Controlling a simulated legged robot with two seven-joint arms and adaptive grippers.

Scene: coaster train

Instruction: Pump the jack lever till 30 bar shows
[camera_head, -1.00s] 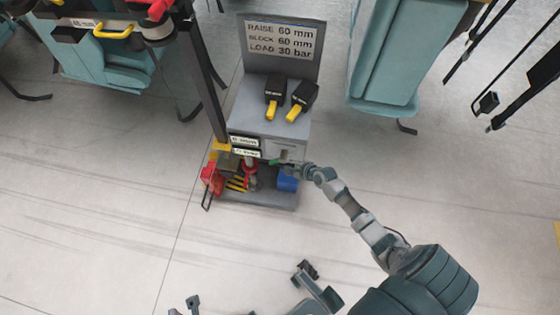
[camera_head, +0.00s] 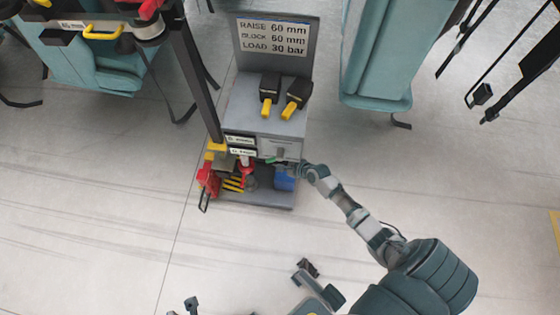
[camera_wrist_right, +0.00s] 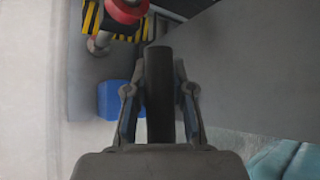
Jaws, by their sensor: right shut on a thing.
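The grey jack cart (camera_head: 262,112) stands ahead with a sign (camera_head: 274,37) reading RAISE 60 mm, BLOCK 60 mm, LOAD 30 bar. Two small readouts (camera_head: 242,146) sit on its front; their figures are too small to read. My right gripper (camera_head: 291,162) is at the cart's front right, beside a small green part (camera_head: 272,160). In the right wrist view, its fingers are shut on a dark upright bar, the lever (camera_wrist_right: 160,85). Dark parts at the bottom edge of the head view may be my left gripper; I cannot tell its state.
Two black blocks with yellow handles (camera_head: 270,90) lie on the cart top. Red and yellow gear and a blue box (camera_head: 284,179) sit on its lower shelf; the blue box (camera_wrist_right: 118,100) also shows in the wrist view. Teal seats (camera_head: 375,70) flank the cart.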

